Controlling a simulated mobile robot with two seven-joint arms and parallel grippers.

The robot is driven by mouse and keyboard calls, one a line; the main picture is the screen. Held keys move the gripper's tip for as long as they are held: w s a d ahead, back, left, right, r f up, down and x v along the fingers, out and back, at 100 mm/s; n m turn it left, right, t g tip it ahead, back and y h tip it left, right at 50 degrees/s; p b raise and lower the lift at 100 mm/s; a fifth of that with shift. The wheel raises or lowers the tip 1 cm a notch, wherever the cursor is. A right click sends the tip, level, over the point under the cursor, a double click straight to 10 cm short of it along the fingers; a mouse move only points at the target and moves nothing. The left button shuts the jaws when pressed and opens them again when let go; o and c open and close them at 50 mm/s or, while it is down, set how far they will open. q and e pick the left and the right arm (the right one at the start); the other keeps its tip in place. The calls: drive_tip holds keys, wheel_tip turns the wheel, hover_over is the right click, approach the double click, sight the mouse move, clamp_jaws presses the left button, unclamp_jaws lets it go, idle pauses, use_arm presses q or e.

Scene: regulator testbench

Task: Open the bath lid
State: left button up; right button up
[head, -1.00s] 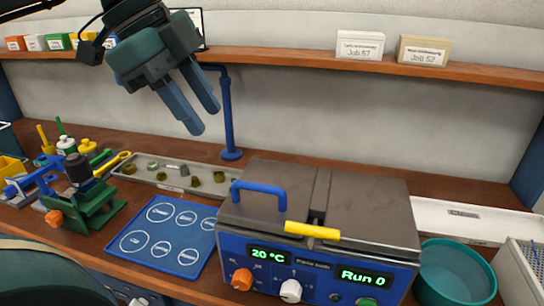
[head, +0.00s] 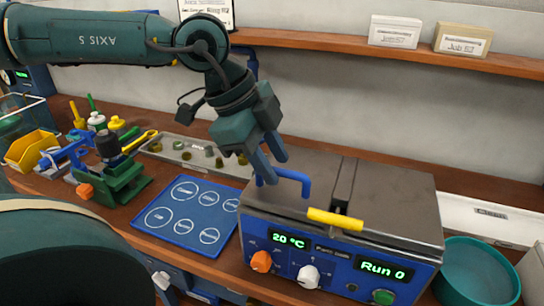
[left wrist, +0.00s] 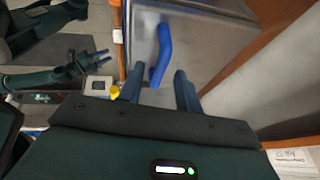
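The bath is a blue-fronted box with a closed grey metal lid (head: 395,195). A blue handle (head: 296,174) stands on the lid's left part, and a yellow bar (head: 335,219) sits at its front edge. My left gripper (head: 274,170) is just behind and above the blue handle, fingers pointing down, with a gap between them.
The bath's front has knobs and displays reading 20 °C and Run 0. A blue mat (head: 187,216) with circles lies left of it, and a teal bowl (head: 478,272) stands to its right. A tray (head: 170,153) with small parts is behind the mat. A shelf (head: 390,48) runs above.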

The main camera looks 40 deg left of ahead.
use_arm(q)
drive_tip(key=shift+c, duration=0.4)
clamp_jaws()
